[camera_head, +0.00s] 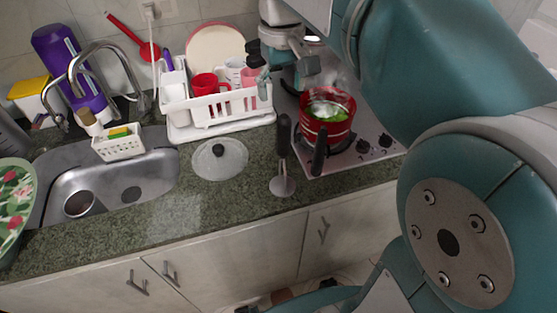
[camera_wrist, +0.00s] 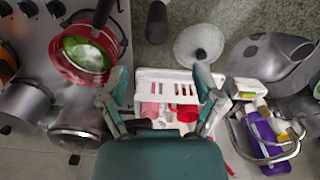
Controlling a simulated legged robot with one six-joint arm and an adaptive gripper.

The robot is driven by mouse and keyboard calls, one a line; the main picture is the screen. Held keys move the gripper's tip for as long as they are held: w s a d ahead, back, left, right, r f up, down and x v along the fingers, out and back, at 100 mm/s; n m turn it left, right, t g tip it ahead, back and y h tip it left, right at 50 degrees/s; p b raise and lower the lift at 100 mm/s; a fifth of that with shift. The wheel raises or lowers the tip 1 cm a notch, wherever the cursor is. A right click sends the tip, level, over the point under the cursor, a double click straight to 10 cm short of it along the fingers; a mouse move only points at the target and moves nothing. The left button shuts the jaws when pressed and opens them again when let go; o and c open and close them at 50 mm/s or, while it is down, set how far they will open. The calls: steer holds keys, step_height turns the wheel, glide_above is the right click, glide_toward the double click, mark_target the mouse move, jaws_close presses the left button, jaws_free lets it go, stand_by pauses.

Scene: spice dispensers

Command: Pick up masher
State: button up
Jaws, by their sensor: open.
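The masher (camera_head: 282,170) has a black handle and a round metal head. It stands on the green counter between the glass lid and the stove, handle up. In the wrist view its dark handle (camera_wrist: 156,22) shows at the top edge, with the rest cut off or hidden. My gripper (camera_head: 287,78) is open and empty, above the right end of the dish rack and behind the masher. In the wrist view the fingers of my gripper (camera_wrist: 157,82) are spread apart over the rack, with the masher beyond them.
A red pot (camera_head: 341,128) with green contents sits on the stove (camera_head: 370,158), close to the masher's right. The white dish rack (camera_head: 220,127) holds red and white mugs. A glass lid (camera_head: 222,165) lies left of the masher. The counter before the sink (camera_head: 150,190) is clear.

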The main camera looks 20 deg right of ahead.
mark_target(283, 132)
step_height(283, 132, down, 4)
steer(key=shift+s+f, duration=0.1)
steer(key=shift+s+d+f, duration=0.1)
steer(key=shift+f, duration=1.45)
steer(key=shift+d+f, duration=0.1)
steer(key=shift+f, duration=1.45)
jaws_close()
